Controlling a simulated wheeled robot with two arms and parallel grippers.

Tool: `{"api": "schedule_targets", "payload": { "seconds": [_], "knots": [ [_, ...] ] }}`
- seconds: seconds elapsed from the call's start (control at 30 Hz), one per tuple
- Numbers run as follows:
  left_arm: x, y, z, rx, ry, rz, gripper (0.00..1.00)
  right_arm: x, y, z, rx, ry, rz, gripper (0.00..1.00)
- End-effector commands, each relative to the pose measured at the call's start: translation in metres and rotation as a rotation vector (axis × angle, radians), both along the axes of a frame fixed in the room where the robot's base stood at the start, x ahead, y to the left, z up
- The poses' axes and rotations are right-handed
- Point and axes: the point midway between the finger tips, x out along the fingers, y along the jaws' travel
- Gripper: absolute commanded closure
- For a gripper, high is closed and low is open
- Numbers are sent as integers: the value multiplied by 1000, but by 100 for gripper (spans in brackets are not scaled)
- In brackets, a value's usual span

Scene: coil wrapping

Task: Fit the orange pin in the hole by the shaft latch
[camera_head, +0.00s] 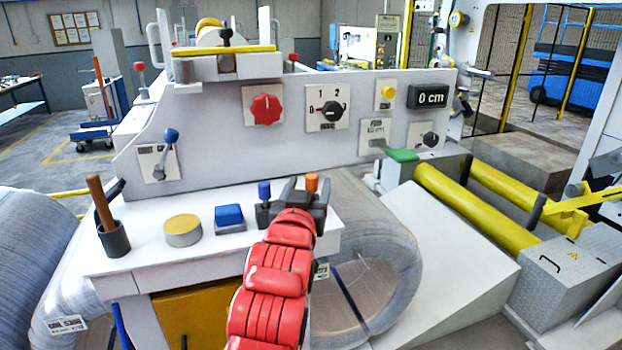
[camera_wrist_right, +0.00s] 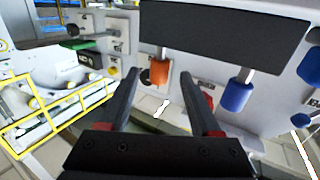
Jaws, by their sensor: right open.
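The orange pin (camera_head: 311,183) stands upright in a dark holder on the white shelf, beside a blue pin (camera_head: 264,190). My right gripper (camera_head: 304,190) is at the orange pin, open and empty. In the right wrist view, the orange pin (camera_wrist_right: 160,71) shows between the tips of the open fingers, with its metal shank in the dark holder (camera_wrist_right: 225,38); I cannot tell whether a finger touches it. A shaft end with a yellow bar (camera_head: 225,50) and a black knob is on top of the machine; I cannot make out the latch hole. My left gripper is not in view.
On the shelf, a cup with a wooden-handled tool (camera_head: 113,238), a yellow-topped round tin (camera_head: 183,230) and a blue block (camera_head: 229,216) stand left of the holder. The panel with a red knob (camera_head: 265,108) rises behind. Wrapped coils are below and left.

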Motion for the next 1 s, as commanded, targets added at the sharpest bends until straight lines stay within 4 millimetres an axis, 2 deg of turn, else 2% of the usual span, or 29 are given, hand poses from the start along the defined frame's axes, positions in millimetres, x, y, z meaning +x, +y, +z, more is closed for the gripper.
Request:
{"api": "schedule_targets", "payload": {
  "seconds": [0.03, 0.2, 0.43, 0.47, 0.8, 1.0],
  "knots": [
    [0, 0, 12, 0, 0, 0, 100, 8, -4, 5, -2, 5, -3, 36],
    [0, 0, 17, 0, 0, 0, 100, 23, -5, 3, 1, -1, 0, 36],
    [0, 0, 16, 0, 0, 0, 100, 24, -4, 1, 2, -2, 0, 36],
    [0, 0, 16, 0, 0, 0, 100, 24, -4, 1, 2, -2, 0, 39],
    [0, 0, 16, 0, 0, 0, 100, 24, -4, 1, 2, -1, 0, 100],
    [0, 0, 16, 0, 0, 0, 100, 24, -4, 1, 1, -1, 0, 100]
  ]
}}
